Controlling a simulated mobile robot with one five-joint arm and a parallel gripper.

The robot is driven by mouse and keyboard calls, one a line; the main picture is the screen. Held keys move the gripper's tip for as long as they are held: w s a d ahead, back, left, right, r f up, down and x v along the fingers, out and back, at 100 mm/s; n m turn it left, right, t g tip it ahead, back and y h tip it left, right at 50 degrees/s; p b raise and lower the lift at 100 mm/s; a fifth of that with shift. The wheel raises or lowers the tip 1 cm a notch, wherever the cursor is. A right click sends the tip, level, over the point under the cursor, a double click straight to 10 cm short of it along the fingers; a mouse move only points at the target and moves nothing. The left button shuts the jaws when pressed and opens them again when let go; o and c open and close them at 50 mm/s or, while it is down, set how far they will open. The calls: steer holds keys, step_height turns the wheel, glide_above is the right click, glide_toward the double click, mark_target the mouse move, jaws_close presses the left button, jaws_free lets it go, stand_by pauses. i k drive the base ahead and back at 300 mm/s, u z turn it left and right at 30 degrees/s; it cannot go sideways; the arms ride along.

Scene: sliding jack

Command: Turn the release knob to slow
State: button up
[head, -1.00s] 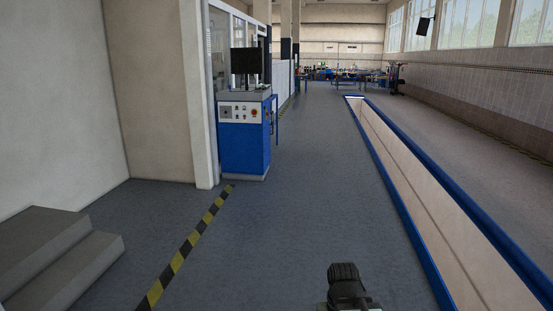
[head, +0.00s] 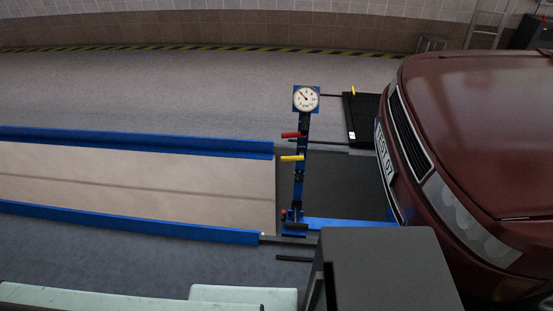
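The sliding jack's blue upright post (head: 300,185) stands at the end of the pit, in front of the car. A round white gauge (head: 306,98) sits on top of it. A red handle (head: 290,135) and a yellow handle (head: 291,158) stick out to the left from the post. A small red part (head: 284,213) shows near its base. I cannot tell which part is the release knob, and no slow marking is readable. My gripper is not in view.
A dark red car (head: 480,140) fills the right side. The pit has blue edge rails (head: 130,225). A dark grey box (head: 390,270) and pale green surfaces (head: 240,295) stand in the near foreground. Grey floor (head: 180,85) beyond the pit is clear.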

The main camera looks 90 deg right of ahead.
mark_target(298, 177)
steer(key=z, duration=2.85)
steer(key=k, duration=0.65)
steer(key=z, duration=0.25)
